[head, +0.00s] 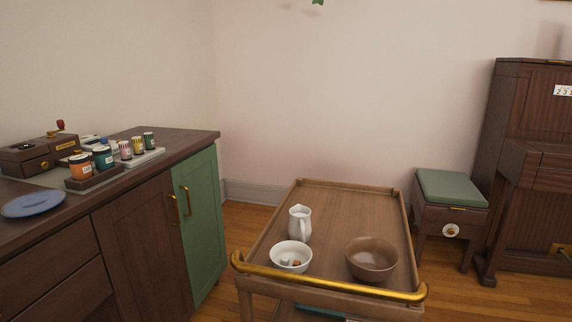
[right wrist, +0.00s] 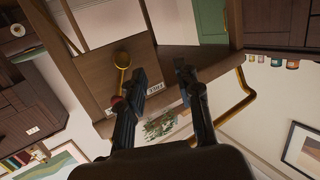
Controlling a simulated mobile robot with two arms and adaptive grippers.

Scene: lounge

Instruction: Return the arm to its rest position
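No arm or gripper of mine shows in the head view. In the right wrist view my right gripper (right wrist: 161,82) has its two dark fingers spread apart, with nothing held between them. Beyond the fingers is a brown wooden piece of furniture (right wrist: 100,75) with a gold knob or handle (right wrist: 122,60) and a small white label. The view is steeply tilted, so I cannot tell the distance to it. My left gripper is in neither view.
A wooden trolley (head: 335,192) with a gold handle (head: 330,283) stands ahead, bearing a white jug (head: 299,223), a white bowl (head: 291,256) and a brown bowl (head: 371,259). A cabinet (head: 140,228) with jars stands left; a green-topped stool (head: 452,188) and a piano (head: 530,150) stand right.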

